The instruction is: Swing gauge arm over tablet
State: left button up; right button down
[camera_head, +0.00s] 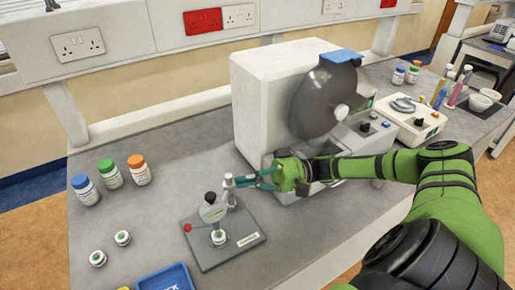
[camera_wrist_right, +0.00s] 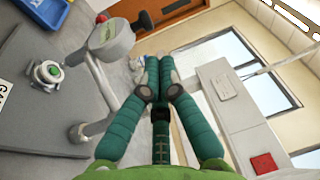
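The gauge stands on a grey base plate (camera_head: 190,249) on the bench. Its grey gauge head (camera_head: 213,208) has a red knob at its left and sits close to the round white piece with a green centre (camera_head: 218,237), apparently the tablet holder; this also shows in the wrist view (camera_wrist_right: 46,72). The pale gauge post (camera_head: 229,190) rises at the plate's back right. My right gripper (camera_head: 238,181) is beside the post's upper part. In the wrist view its teal fingertips (camera_wrist_right: 153,75) are together with nothing seen between them; the gauge head (camera_wrist_right: 110,42) is left of them. My left gripper is out of view.
A large white machine with a dark disc (camera_head: 258,105) stands close behind my right gripper. Several capped bottles (camera_head: 111,173) and two small round pieces (camera_head: 122,238) are at the left. A blue tray (camera_head: 166,278) lies at the front. A balance (camera_head: 408,120) is at the right.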

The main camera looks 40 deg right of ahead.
jog(key=shift+v, duration=1.7)
